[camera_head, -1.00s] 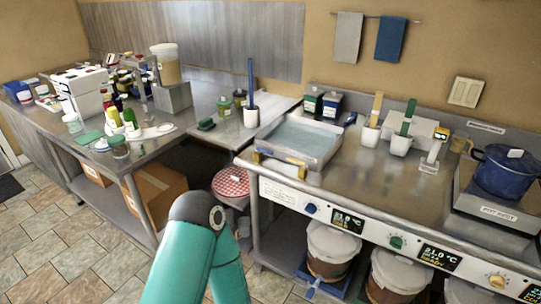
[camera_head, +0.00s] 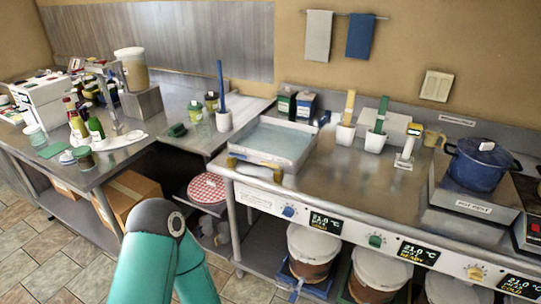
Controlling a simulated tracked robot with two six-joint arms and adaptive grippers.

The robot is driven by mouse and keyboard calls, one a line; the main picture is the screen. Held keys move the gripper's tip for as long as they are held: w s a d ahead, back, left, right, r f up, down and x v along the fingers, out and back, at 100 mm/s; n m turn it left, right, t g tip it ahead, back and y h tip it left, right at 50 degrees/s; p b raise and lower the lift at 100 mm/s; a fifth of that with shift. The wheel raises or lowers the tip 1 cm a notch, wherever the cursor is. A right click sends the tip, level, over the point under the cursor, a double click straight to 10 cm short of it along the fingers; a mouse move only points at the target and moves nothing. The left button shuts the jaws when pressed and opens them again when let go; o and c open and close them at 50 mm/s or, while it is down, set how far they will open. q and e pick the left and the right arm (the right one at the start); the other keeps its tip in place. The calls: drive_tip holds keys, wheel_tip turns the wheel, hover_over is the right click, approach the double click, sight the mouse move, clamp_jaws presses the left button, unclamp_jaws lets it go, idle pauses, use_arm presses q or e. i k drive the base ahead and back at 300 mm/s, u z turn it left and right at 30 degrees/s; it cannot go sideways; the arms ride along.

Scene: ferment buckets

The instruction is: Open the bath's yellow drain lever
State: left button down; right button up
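The bath (camera_head: 295,158) is a shallow grey metal basin of clear water, set in the left end of the steel counter. Neither gripper is in view. A teal link of one of my arms with a dark joint rises from the bottom, left of the bath and apart from it.
A blue pot (camera_head: 482,166) sits on a hot plate at the right. White lidded buckets (camera_head: 312,245) stand under the counter. A red checked lid (camera_head: 207,187) lies below, left of the bath. A lower side table (camera_head: 190,143) adjoins the bath's left.

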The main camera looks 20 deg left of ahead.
sight(278, 169)
drive_tip(key=i, duration=0.85)
